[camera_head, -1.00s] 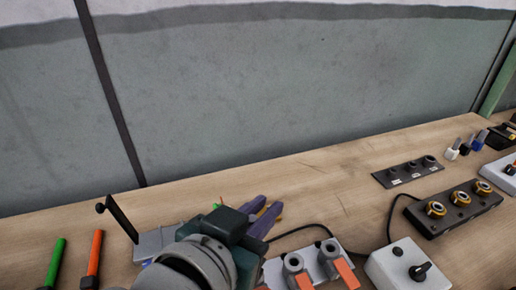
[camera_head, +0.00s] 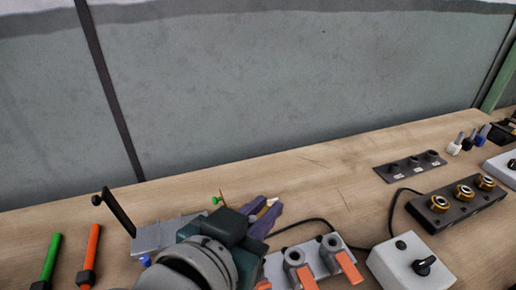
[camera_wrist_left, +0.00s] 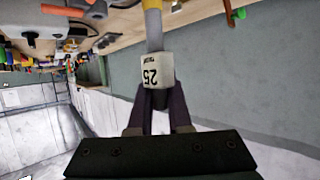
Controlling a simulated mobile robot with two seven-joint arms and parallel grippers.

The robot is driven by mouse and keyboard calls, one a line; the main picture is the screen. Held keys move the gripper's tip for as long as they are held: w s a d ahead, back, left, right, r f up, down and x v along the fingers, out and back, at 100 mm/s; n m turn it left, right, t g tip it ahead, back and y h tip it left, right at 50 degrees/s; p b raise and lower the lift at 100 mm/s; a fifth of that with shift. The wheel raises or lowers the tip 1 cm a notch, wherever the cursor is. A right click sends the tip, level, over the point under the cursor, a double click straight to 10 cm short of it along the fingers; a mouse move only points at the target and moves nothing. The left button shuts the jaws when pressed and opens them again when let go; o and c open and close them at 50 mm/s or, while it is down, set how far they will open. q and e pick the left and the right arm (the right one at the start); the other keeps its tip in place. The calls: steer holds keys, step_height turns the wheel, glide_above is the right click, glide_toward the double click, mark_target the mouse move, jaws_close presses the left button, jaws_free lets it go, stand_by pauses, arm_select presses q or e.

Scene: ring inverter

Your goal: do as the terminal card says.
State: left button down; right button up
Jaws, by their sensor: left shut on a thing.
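My left gripper (camera_head: 272,217) comes in from the bottom, with purple fingers pointing right, over the table near the switch plate. In the left wrist view my left gripper (camera_wrist_left: 157,92) is shut on a pale block (camera_wrist_left: 155,71) marked "25", with smaller print that I cannot read. A grey shaft with a yellow end runs up from the block. In the head view only a small pale tip of the held piece (camera_head: 271,202) shows by the fingers. No readable terminal card shows. My right gripper is not in view.
A white plate with orange levers (camera_head: 318,262) stands right of the gripper, and a white box with a black knob (camera_head: 411,264) beyond it. A dark block with gold rings (camera_head: 462,205) and a black socket strip (camera_head: 411,166) lie right. Green (camera_head: 50,258) and orange (camera_head: 91,250) tools lie left.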

arm_select(q)
steer(key=shift+f+b, duration=0.85)
steer(key=shift+f, duration=0.25)
steer(key=c, duration=0.8)
jaws_free()
steer(key=shift+o, duration=0.2)
steer(key=p+v, duration=0.2)
steer(key=v, duration=0.8)
